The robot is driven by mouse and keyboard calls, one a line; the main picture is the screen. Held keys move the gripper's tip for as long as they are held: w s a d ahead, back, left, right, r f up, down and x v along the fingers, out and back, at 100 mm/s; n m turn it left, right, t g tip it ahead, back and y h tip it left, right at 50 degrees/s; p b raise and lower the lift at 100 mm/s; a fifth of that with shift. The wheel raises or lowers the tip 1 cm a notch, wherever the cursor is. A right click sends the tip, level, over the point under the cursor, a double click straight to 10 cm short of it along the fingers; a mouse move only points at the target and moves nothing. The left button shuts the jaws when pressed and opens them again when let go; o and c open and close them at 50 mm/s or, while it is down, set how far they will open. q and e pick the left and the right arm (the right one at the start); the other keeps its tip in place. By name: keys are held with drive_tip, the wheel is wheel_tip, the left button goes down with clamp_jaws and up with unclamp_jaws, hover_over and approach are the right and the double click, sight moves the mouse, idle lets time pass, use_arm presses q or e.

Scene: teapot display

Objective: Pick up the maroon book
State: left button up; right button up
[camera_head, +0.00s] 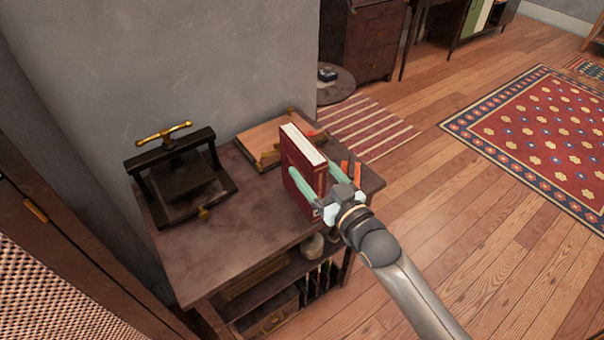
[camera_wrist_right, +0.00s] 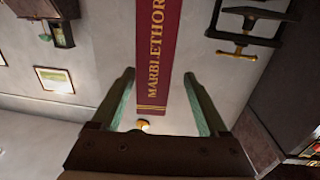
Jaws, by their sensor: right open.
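The maroon book (camera_head: 297,168) stands upright on the dark wooden table (camera_head: 215,262), its white page edges facing up. My right gripper (camera_head: 313,172) is open at the book, one green finger along its near cover and the other on its far side. In the right wrist view, the book's spine (camera_wrist_right: 157,45) with gold lettering lies between the two open fingers (camera_wrist_right: 160,74), with visible gaps beside them. Whether either finger touches the book cannot be told. My left gripper is not in view.
A black press with a brass handle (camera_head: 165,131) stands left on the table. A wooden board (camera_head: 258,142) lies behind the book, and small orange items (camera_head: 357,172) lie to its right. A shelf below holds several objects. Open floor lies to the right.

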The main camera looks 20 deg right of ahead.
sight(304, 153)
drive_tip(key=shift+d+x, duration=0.15)
drive_tip(key=shift+x, duration=1.1)
drive_tip(key=shift+d+x, duration=0.2)
drive_tip(key=shift+x, duration=1.1)
drive_tip(key=shift+w, duration=0.1)
clamp_jaws()
drive_tip(key=shift+r, duration=0.2)
